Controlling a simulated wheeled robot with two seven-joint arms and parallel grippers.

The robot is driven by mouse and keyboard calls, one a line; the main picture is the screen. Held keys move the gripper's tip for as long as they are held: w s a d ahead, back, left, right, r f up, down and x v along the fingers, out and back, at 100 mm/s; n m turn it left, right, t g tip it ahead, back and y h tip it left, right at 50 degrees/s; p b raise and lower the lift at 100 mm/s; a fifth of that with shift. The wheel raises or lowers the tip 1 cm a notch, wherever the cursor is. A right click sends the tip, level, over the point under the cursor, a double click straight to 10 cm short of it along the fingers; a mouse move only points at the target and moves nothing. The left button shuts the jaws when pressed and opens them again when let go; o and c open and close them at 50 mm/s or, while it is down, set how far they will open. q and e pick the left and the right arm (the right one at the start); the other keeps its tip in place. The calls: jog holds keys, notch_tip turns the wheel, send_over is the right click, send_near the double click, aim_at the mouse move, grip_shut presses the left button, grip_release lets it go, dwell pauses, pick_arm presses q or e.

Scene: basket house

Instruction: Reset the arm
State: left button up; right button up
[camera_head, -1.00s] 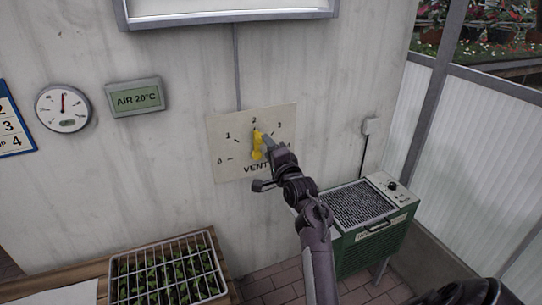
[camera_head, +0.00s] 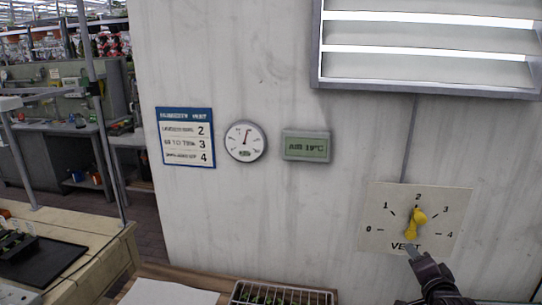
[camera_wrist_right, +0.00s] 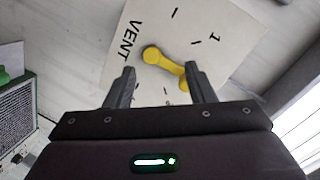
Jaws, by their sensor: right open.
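The yellow vent handle (camera_head: 414,222) is on a white dial plate (camera_head: 378,215) marked 0 to 4 and lettered VENT. The handle's upper end is near the 2. My right gripper (camera_head: 412,250) is just below the handle, over the plate's lower edge. In the right wrist view the two fingers of my right gripper (camera_wrist_right: 160,86) are apart, with nothing held. The yellow handle (camera_wrist_right: 166,63) shows beyond and between the fingertips; I cannot tell whether it touches the right-hand finger. My left gripper is out of view.
A louvred vent (camera_head: 430,45) is above the dial. A blue-headed notice (camera_head: 186,138), a round gauge (camera_head: 245,141) and a display reading about 19°C (camera_head: 306,146) hang on the wall. A wire rack (camera_head: 285,295) is at bottom; benches stand left.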

jog(key=s+a+f+n+g+y, duration=0.1)
jog(key=s+a+f+n+g, duration=0.35)
jog(key=s+a, duration=0.4)
jog(key=s+a+f+n+g+y, duration=0.1)
jog(key=s+a+f+n+g, duration=0.4)
jog(key=s, duration=0.6)
jog(key=s+a+f+n+g+y, duration=0.1)
jog(key=s+a+f+n+g, duration=0.2)
jog(key=s+a+n, duration=0.5)
notch_tip(320, 180, down, 29)
jog(key=s+d+m, duration=0.1)
jog(key=s, duration=0.1)
jog(key=s+d+f+g, duration=0.1)
jog(key=s+d+f, duration=0.1)
jog(key=s+f, duration=0.8)
jog(key=s+d+f+g+b, duration=0.1)
jog(key=s+d+f, duration=0.1)
jog(key=s+f, duration=0.8)
jog(key=shift+f, duration=0.35)
